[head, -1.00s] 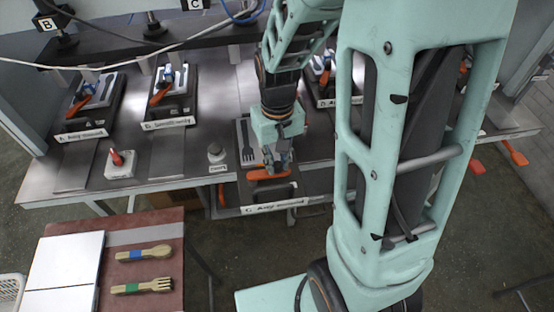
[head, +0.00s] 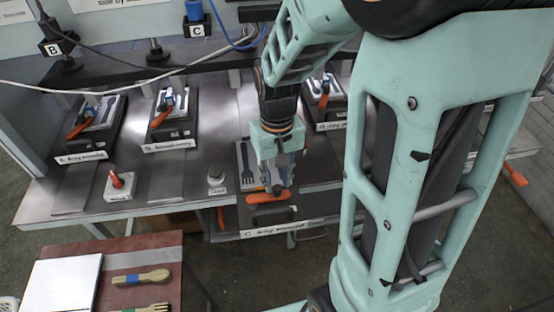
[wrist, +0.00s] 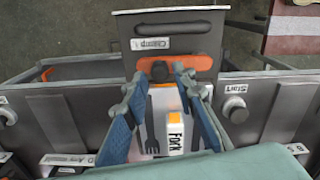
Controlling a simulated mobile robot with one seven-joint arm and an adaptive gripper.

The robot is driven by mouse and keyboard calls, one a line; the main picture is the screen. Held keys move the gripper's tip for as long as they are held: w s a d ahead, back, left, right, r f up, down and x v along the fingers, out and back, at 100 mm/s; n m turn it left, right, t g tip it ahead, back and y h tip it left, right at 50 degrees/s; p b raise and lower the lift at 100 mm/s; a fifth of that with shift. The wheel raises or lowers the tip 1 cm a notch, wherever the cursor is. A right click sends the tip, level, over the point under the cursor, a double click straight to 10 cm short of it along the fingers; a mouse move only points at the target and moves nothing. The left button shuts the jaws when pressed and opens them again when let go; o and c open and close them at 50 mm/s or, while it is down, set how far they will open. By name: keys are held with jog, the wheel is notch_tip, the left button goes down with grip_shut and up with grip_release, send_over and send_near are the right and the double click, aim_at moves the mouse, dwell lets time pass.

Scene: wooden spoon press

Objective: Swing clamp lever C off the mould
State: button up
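Press C stands at the front edge of the bench, with a pale mould (head: 246,166) that has a dark fork shape in it. The fork shape also shows in the wrist view, beside a white block marked "Fork" (wrist: 174,137). The orange clamp lever (head: 266,197) lies crosswise at the near end of the mould. In the wrist view, the orange bar (wrist: 200,62) has a black knob (wrist: 160,72) at its middle. My gripper (head: 279,186) points down there. Its fingers (wrist: 159,83) are apart, one on each side of the knob. I cannot tell whether they touch it.
Other presses with orange levers stand at the back left (head: 90,125), (head: 172,120) and back right (head: 325,98). A red button box (head: 119,185) and a start button (head: 216,178) are to the left. A side table (head: 150,246) with wooden cutlery stands at the lower left.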

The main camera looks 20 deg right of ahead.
aim_at(277, 186)
notch_tip(277, 186, up, 9)
jog(key=shift+r, duration=0.2)
jog(key=shift+w+f, duration=0.1)
